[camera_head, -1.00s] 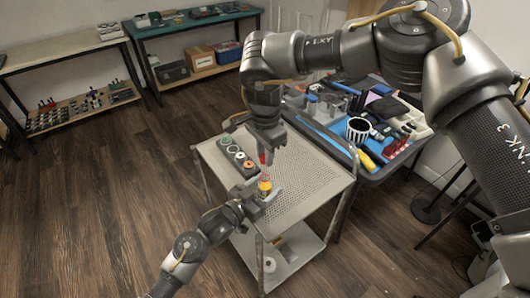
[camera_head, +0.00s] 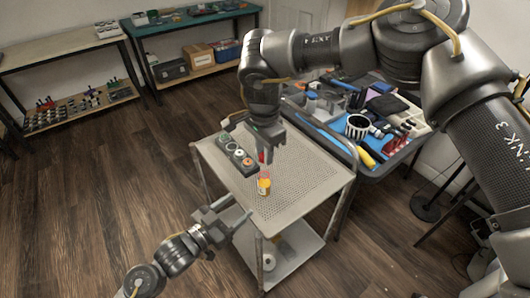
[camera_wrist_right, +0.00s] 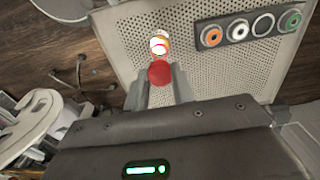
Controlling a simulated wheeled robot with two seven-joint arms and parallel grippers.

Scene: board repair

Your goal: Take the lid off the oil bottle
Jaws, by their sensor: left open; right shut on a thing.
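The oil bottle (camera_head: 264,187), orange with a pale label, stands upright on the perforated cart top (camera_head: 310,178) near its front edge. It also shows in the right wrist view (camera_wrist_right: 160,43). The red lid (camera_wrist_right: 159,73) is between the fingers of my right gripper (camera_wrist_right: 161,88), which is shut on it. In the head view, the right gripper (camera_head: 264,154) holds the lid above the bottle, apart from it. My left gripper (camera_head: 236,209) is open and empty, to the left of the bottle and off the cart's front-left edge, not touching the bottle.
A dark strip with several coloured rings (camera_head: 237,153) lies at the cart's left edge. A tray of tools with a striped cup (camera_head: 357,127) stands behind right. A lower shelf (camera_head: 290,252) holds white items. The cart top right of the bottle is clear.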

